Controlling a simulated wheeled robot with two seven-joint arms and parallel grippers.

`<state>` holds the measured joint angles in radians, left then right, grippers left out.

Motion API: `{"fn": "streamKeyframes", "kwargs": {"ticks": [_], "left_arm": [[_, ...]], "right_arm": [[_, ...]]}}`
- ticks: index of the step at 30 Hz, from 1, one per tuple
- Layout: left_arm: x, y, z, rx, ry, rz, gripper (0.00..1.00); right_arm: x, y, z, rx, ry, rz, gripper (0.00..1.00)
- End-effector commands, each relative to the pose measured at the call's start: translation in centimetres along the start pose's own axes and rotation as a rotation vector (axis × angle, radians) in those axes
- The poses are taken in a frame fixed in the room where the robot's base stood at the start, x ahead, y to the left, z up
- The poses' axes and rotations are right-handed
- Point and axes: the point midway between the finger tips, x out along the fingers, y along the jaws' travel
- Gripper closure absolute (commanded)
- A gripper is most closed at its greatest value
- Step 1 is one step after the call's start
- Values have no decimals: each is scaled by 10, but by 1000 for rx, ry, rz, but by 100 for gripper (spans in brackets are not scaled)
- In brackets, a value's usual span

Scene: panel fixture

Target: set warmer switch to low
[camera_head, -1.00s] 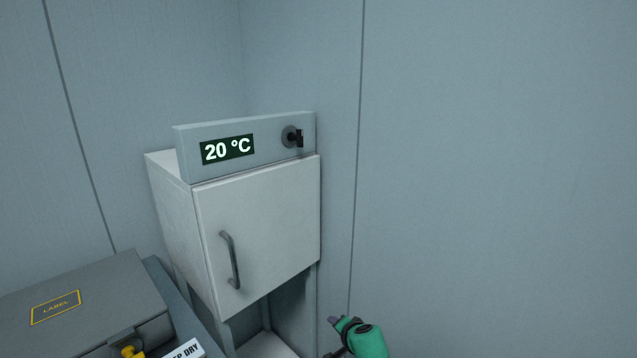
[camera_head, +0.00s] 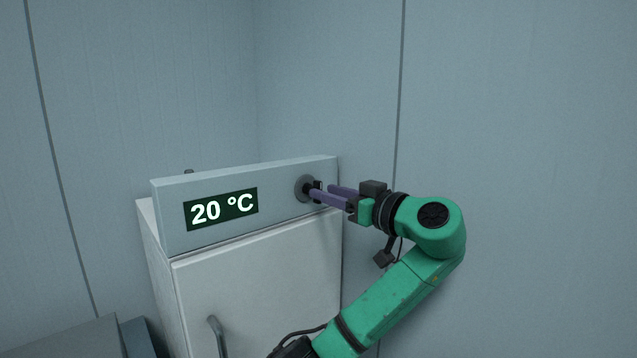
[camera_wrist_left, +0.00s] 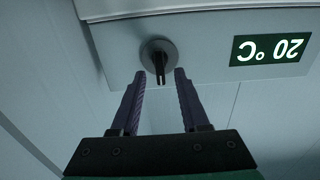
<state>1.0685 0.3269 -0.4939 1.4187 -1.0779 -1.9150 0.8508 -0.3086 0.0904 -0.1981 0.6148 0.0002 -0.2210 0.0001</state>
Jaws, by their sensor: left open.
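The warmer is a white cabinet (camera_head: 255,275) with a grey control panel on top. Its lit display (camera_head: 221,209) reads 20 °C. The warmer switch (camera_head: 304,188) is a dark lever on a round grey disc at the right end of the panel. In the left wrist view the switch (camera_wrist_left: 157,52) shows with its lever between the fingertips. My left gripper (camera_head: 321,190) is open, with purple fingers, one on each side of the lever. A gap shows on both sides, so it is not clamped. My right gripper is not in view.
The cabinet door has a curved handle (camera_head: 216,338) below the panel. A grey case (camera_head: 70,340) is partly visible at the lower left. Plain walls stand behind the cabinet and to the right, close to my green arm.

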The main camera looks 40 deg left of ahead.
Motion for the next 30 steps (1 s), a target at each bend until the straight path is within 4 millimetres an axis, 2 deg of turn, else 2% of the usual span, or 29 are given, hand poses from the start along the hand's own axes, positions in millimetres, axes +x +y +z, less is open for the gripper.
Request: {"fn": "streamKeyframes", "kwargs": {"ticks": [3, 6, 14, 15, 18, 30], "left_arm": [[24, 0, -2, 2, 1, -2, 55], [35, 0, -1, 1, 1, 1, 55], [38, 0, 0, 1, 0, 2, 55], [38, 0, 0, 1, 0, 2, 63], [38, 0, 0, 1, 0, 2, 100], [38, 1, 0, 29, 0, 2, 100]], "right_arm": [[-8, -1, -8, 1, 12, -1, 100], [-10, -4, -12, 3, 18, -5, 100], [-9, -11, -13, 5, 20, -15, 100], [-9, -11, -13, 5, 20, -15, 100], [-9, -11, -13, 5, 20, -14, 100], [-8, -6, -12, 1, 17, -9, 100]]}}
